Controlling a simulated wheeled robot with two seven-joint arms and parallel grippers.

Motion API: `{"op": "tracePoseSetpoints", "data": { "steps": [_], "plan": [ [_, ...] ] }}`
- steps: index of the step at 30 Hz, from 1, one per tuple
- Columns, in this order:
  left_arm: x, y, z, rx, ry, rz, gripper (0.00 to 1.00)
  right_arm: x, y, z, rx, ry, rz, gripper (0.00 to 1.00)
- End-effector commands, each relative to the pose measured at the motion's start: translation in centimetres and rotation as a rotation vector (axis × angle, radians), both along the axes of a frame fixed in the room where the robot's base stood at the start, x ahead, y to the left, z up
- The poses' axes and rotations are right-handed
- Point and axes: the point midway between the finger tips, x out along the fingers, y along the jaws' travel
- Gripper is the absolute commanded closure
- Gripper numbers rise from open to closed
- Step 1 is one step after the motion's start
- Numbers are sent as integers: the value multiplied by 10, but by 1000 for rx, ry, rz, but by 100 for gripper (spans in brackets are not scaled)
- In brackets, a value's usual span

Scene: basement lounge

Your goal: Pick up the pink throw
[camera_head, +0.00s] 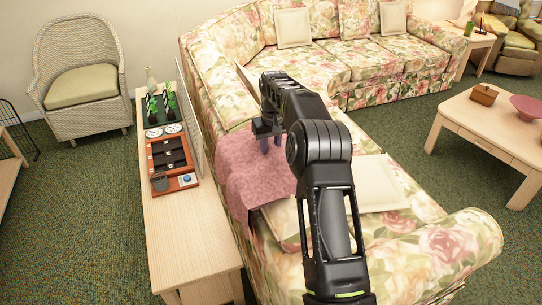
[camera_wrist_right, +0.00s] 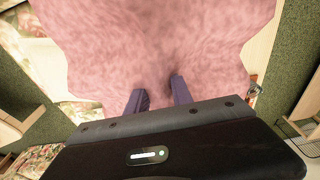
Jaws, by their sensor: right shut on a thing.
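The pink throw (camera_head: 250,170) is draped over the back of the floral sofa (camera_head: 405,250) in the head view, with one part hanging down the rear side. My right gripper (camera_head: 268,143) is at the throw's upper edge, and its fingertips are partly hidden by the arm. In the right wrist view the throw (camera_wrist_right: 150,45) fills much of the upper picture, and the fingers of the right gripper (camera_wrist_right: 158,95) press into its cloth, shut on it. My left gripper is not in view.
A wicker chair (camera_head: 80,85) is at the back left. A coffee table (camera_head: 480,125) stands at the right.

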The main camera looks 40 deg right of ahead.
Motion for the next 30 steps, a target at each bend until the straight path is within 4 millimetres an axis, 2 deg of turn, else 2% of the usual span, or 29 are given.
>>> {"op": "tracePoseSetpoints", "data": {
  "steps": [10, 12, 15, 22, 30],
  "plan": [
    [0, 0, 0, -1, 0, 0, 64, 1, 0, 72, -3, -5, 0, 100],
    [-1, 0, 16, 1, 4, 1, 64, 1, 0, 96, -2, -3, 1, 100],
    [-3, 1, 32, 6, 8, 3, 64, 0, 0, 118, -2, -2, 1, 100],
    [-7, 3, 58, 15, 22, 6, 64, 0, 0, 147, -1, -1, 0, 100],
    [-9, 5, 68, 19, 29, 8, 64, 0, 0, 158, 0, -1, 0, 100]
  ]
}}
